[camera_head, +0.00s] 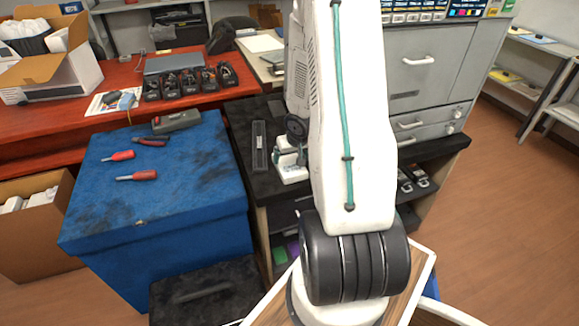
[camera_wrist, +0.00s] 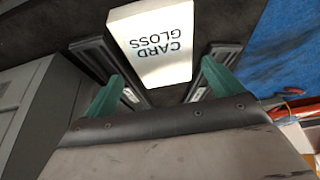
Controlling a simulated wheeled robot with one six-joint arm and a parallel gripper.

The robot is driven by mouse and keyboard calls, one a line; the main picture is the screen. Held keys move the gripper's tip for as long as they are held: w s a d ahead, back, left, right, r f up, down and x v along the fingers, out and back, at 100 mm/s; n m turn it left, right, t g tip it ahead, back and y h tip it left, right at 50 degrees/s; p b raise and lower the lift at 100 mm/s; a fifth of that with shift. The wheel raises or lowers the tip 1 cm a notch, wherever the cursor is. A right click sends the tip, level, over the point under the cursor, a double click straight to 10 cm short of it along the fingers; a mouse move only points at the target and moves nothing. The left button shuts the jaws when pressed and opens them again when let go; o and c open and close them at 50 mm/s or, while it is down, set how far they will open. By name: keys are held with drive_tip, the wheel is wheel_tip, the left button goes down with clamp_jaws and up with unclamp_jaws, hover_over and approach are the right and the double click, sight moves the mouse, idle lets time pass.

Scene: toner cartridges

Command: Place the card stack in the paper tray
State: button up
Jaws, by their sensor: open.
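The card stack (camera_wrist: 152,42) is a white block lettered "CARD GLOSS", upside down in the wrist view. It lies on a dark worn surface (camera_wrist: 45,38). Dark gaps show between the stack and the fingers; I cannot tell how far down the fingers reach. I cannot identify the paper tray for sure in either view.
A grey cabinet (camera_wrist: 22,105) stands close by at left in the wrist view. The blue-topped chest (camera_head: 150,200) has red-handled tools on it. The black bench (camera_head: 240,120) holds a narrow dark rectangular piece (camera_head: 259,146). A red table (camera_head: 120,75) stands behind.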

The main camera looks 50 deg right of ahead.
sight(290, 163)
drive_tip(key=shift+x, duration=2.4)
drive_tip(key=shift+s+a, duration=0.1)
drive_tip(key=shift+a, duration=0.05)
drive_tip(key=c, duration=1.1)
drive_tip(key=shift+r, duration=0.15)
